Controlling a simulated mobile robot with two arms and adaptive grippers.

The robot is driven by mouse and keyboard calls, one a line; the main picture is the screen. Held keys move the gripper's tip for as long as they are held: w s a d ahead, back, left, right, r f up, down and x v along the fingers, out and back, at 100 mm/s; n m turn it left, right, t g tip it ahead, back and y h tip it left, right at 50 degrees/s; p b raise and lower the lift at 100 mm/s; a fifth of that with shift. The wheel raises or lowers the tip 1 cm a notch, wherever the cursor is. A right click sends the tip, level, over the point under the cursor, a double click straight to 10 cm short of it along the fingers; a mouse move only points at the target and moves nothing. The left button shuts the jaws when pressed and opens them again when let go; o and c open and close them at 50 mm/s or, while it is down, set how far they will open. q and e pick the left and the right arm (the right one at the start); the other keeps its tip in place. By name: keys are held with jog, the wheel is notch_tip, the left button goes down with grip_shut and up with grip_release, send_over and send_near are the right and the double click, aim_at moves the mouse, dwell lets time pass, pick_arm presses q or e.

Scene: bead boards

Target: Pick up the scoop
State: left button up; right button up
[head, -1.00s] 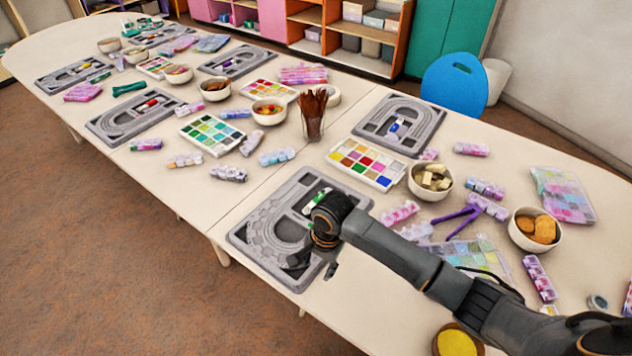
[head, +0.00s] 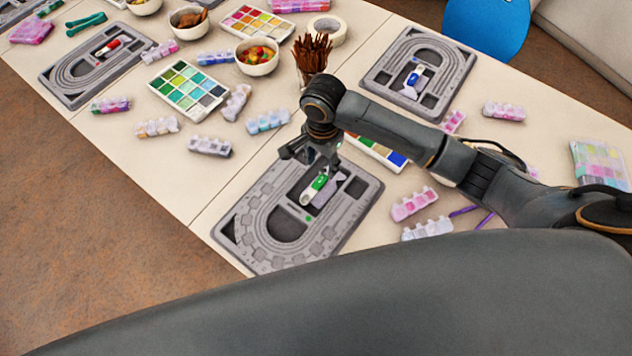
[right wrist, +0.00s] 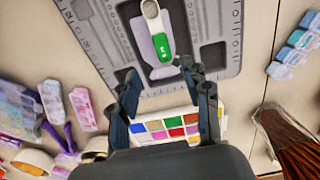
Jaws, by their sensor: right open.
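A grey bead board (head: 345,222) lies on the table. In its compartment lies a small green-and-white tool (head: 318,184), which looks like the scoop, beside a lilac piece (head: 327,192). In the right wrist view the tool (right wrist: 160,45) has a pale rounded end and a green end, and the lilac piece (right wrist: 143,38) is partly under it. My right gripper (head: 316,160) is open above the board's far edge. In the right wrist view its fingertips (right wrist: 158,70) stand apart just short of the green end, with nothing between them. My left gripper is out of view.
A paint-like colour tray (right wrist: 165,127) lies close beside the board, under my gripper. A glass of brown sticks (head: 312,60) stands behind. Bead boxes (head: 414,204) lie to the right. A second board (head: 418,75) lies farther back. Bare table shows left of the board.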

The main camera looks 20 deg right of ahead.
aim_at(319, 182)
notch_tip(319, 182, down, 3)
jog(key=shift+w+r, duration=0.1)
notch_tip(319, 182, down, 2)
jog(key=shift+a+f, duration=0.1)
notch_tip(319, 182, down, 4)
jog(key=shift+a+r+p, duration=0.1)
jog(key=shift+p, duration=0.35)
jog(key=c, duration=0.8)
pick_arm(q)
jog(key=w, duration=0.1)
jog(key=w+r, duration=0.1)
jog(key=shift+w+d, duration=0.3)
pick_arm(e)
jog(key=shift+c, duration=0.9)
